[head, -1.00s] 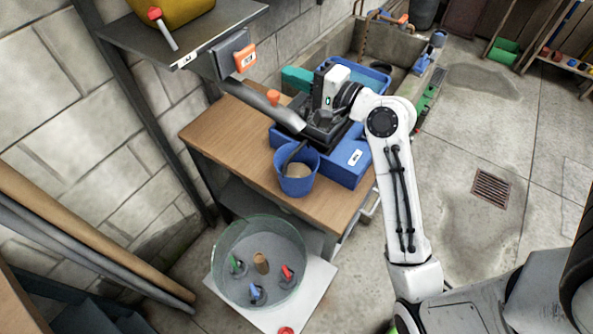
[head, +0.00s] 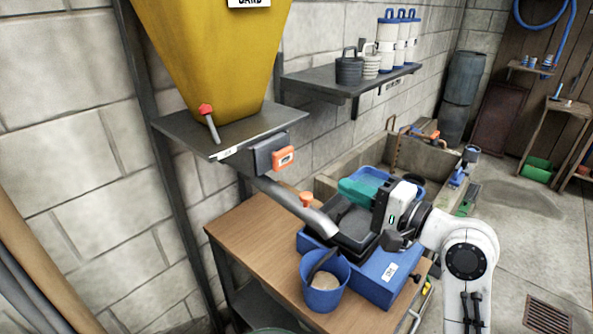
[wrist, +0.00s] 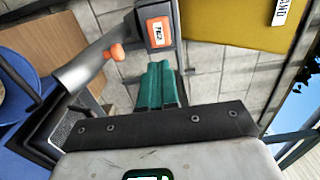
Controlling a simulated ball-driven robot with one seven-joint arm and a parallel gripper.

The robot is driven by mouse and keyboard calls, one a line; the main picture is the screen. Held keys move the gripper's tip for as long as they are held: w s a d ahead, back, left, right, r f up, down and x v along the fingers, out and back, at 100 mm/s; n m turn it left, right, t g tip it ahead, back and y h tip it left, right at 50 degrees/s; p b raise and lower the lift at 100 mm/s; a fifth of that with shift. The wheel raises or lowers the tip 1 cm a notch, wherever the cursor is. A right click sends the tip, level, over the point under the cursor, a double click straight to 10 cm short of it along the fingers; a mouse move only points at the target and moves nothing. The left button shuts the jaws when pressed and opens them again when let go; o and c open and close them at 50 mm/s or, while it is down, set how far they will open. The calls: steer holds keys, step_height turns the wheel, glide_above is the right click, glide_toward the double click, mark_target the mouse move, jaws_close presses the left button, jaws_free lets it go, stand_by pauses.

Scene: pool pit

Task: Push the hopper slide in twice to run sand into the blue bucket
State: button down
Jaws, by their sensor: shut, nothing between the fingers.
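The yellow hopper (head: 215,60), marked SAND, stands on a metal shelf; it also shows in the wrist view (wrist: 225,25). Below it, a grey housing (head: 262,155) carries an orange labelled block that looks like the slide (head: 283,158), also in the wrist view (wrist: 158,32). A grey chute (head: 290,205) with an orange knob (head: 306,200) slopes down toward the blue bucket (head: 325,298), which holds some sand. My gripper (head: 346,187) is shut and empty, teal fingers together, right of the knob and apart from the slide. It shows in the wrist view (wrist: 160,68).
The bucket stands on a wooden bench (head: 245,235) beside a blue box (head: 375,283) with a black tray (head: 352,222). A red-handled lever (head: 209,122) is on the hopper shelf (head: 165,125). A wall shelf (head: 320,80) with weights and canisters is behind.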

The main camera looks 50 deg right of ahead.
steer(key=shift+w, duration=0.1)
steer(key=b, duration=0.2)
glide_toward(285, 157)
steer(key=w, duration=0.7)
steer(key=shift+f, duration=0.2)
steer(key=w+p, duration=0.1)
steer(key=w, duration=0.1)
steer(key=w+p, duration=0.1)
steer(key=w, duration=0.2)
steer(key=shift+a+r, duration=0.1)
steer(key=shift+a, duration=0.05)
steer(key=shift+w, duration=0.1)
steer(key=shift+a+r, duration=0.1)
